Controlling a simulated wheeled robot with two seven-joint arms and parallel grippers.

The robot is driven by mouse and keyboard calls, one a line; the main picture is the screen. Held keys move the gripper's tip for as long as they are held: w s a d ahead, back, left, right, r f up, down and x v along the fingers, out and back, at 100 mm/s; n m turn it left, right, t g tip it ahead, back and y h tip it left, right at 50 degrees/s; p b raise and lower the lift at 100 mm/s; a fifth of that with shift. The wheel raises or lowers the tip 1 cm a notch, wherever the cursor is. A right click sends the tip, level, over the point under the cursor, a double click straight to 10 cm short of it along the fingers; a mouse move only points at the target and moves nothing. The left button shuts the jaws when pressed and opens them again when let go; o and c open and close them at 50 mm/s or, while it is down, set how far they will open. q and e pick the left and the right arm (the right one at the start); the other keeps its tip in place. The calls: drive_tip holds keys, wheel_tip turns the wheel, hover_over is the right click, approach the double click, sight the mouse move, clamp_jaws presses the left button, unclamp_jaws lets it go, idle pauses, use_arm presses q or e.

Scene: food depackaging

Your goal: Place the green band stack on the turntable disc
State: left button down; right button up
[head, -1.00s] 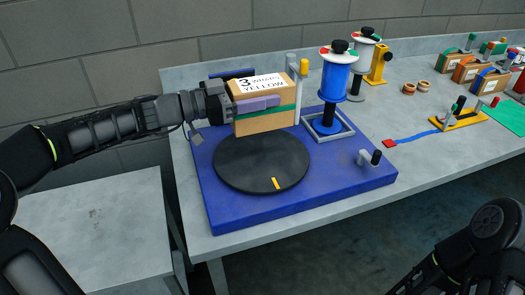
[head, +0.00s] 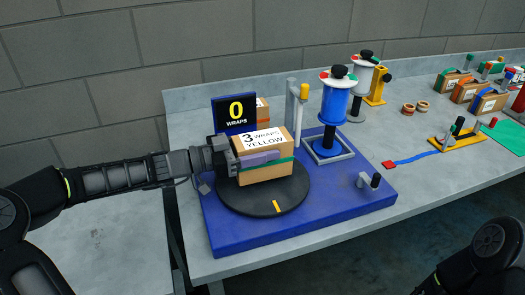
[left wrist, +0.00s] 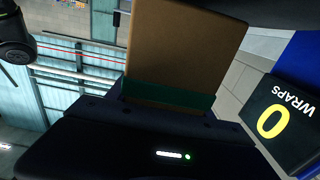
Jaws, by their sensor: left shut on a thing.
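The green band stack (head: 265,173) is a brown box with a green band round its lower part and a label reading "3 WRAPS YELLOW". My left gripper (head: 245,157) is shut on it. It is upright over the black turntable disc (head: 237,205), and its lower edge looks at or just above the disc; I cannot tell if they touch. The disc has a yellow mark at its front. In the left wrist view the box (left wrist: 185,45) fills the upper middle, with its green band (left wrist: 165,95) near the gripper. My right gripper is not in view.
A blue base (head: 335,205) carries the disc, a "0 WRAPS" display (head: 236,112), a blue film spool (head: 334,107) and a small crank (head: 368,181). A grey post with a yellow top (head: 303,92) stands behind the disc. Another box (head: 262,108) is partly hidden behind the held one.

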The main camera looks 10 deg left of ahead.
use_arm(q)
drive_tip(key=shift+f, duration=0.85)
drive_tip(key=shift+c, duration=2)
unclamp_jaws()
drive_tip(key=b+v, duration=0.2)
drive_tip(key=v, duration=1)
